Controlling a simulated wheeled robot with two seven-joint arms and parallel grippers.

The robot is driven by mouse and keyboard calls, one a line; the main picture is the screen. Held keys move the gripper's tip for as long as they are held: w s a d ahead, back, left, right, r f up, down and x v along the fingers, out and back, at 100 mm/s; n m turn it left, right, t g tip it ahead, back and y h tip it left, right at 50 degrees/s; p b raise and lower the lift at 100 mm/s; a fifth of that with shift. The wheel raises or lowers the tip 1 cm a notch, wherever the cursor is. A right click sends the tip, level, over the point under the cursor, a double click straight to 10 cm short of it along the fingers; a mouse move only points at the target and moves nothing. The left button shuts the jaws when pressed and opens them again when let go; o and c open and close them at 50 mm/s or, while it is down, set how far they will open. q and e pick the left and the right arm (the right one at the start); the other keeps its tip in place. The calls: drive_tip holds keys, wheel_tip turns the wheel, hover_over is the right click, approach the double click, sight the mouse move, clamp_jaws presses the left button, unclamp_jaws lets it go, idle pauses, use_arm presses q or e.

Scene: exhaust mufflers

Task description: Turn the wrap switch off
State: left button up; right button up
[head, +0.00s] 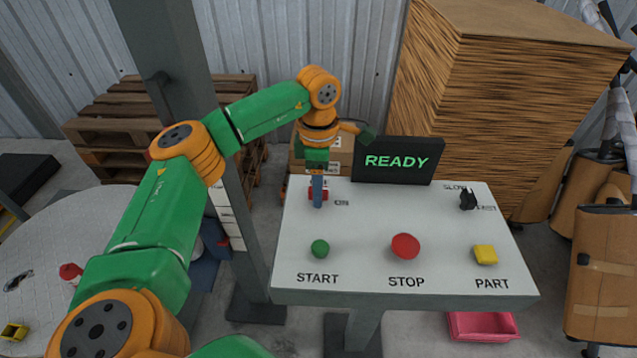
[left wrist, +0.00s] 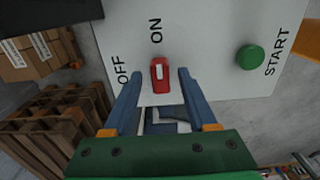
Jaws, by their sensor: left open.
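The wrap switch, a small red switch with a white mark (left wrist: 159,75), is on the pale panel near its far left edge. In the left wrist view it lies between the two blue fingers of my open left gripper (left wrist: 158,74), with the ON label (left wrist: 156,30) beyond it and the OFF label (left wrist: 120,70) to the left. I cannot tell whether a finger touches it. In the head view my left gripper (head: 317,204) points down over the switch (head: 311,194) and hides much of it. My right gripper is not in view.
The panel (head: 360,222) also carries a green START button (head: 320,248), a red STOP button (head: 405,246), a yellow PART button (head: 485,254) and a black knob (head: 467,199). A dark READY display (head: 397,161) stands behind. A dark post (head: 195,110) rises left of the panel.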

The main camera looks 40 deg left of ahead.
use_arm(q)
drive_tip(key=c, duration=0.3)
clamp_jaws()
drive_tip(key=n+p, duration=0.1)
drive_tip(key=n, duration=0.8)
drive_tip(key=n+p, duration=0.1)
drive_tip(key=n, duration=0.3)
drive_tip(key=shift+n, duration=0.3)
drive_tip(key=shift+n+p, duration=0.35)
drive_tip(key=shift+n, duration=1.75)
